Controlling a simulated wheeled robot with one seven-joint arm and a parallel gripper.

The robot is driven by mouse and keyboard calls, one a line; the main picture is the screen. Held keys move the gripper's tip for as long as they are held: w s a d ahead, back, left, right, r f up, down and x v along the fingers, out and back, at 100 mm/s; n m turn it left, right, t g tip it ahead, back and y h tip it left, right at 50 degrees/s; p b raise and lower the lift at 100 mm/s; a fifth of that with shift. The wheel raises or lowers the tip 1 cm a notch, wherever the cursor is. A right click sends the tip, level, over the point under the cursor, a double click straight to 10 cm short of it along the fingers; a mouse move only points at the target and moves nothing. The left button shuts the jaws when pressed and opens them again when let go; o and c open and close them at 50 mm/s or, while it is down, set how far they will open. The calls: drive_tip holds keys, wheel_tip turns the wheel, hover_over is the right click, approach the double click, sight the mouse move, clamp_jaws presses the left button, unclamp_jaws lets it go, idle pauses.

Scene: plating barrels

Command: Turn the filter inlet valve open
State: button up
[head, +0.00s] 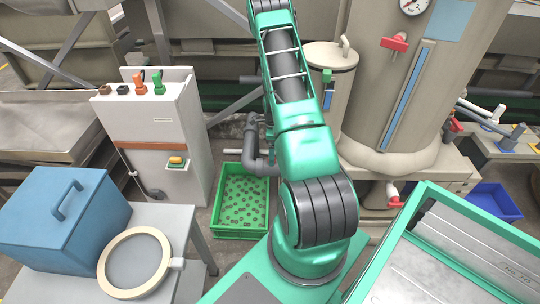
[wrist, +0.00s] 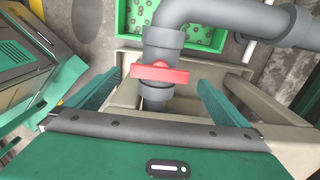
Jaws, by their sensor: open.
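A valve with a red bar handle (wrist: 160,74) sits on a grey pipe (wrist: 164,40) in the wrist view. The handle lies crosswise to the short pipe section it is on. My gripper (wrist: 158,80) is open, its two green fingers apart to the left and right of the handle, with clear gaps on both sides. Neither finger appears to touch it. In the head view the grey pipe elbow (head: 258,160) shows left of my arm, while my gripper and this valve are hidden behind the arm.
A green crate (head: 240,234) of small parts stands below the pipe. A large beige tank (head: 440,110) with another red valve handle (head: 395,43) stands right of my arm. A white control cabinet (head: 165,120) and a blue box (head: 60,225) on a table are at left.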

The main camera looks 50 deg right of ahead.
drive_tip(key=shift+f, duration=1.2)
drive_tip(key=shift+c, duration=0.6)
drive_tip(key=c, duration=0.9)
drive_tip(key=shift+a, duration=0.3)
drive_tip(key=shift+d, duration=0.2)
